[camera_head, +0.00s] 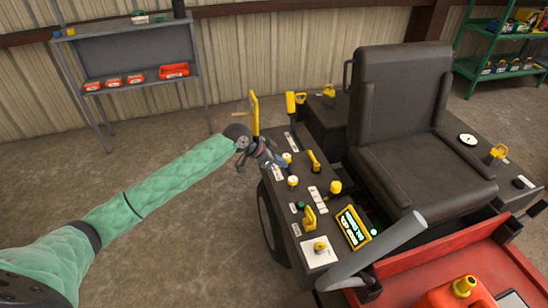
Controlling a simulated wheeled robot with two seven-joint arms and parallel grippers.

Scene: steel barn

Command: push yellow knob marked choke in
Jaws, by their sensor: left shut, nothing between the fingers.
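My left arm, in a green quilted sleeve, reaches in from the left to the side console (310,234) of a machine. My left gripper (278,162) is shut and empty, at the console's far left part. A small yellow knob (287,157) sits right beside the fingertips; I cannot tell whether they touch. Another yellow knob (292,181) with a pale collar is just nearer. A round yellow knob (335,188) stands on the right edge, and a yellow knob (320,246) sits on a white plate at the near end. The labels are too small to read, so I cannot tell which says choke.
Yellow levers (314,160) and an upright yellow handle (254,112) stand close around the gripper. A black seat (420,135) is right of the console. A red body panel (460,270) is at the lower right. Open floor (170,240) lies left of the machine.

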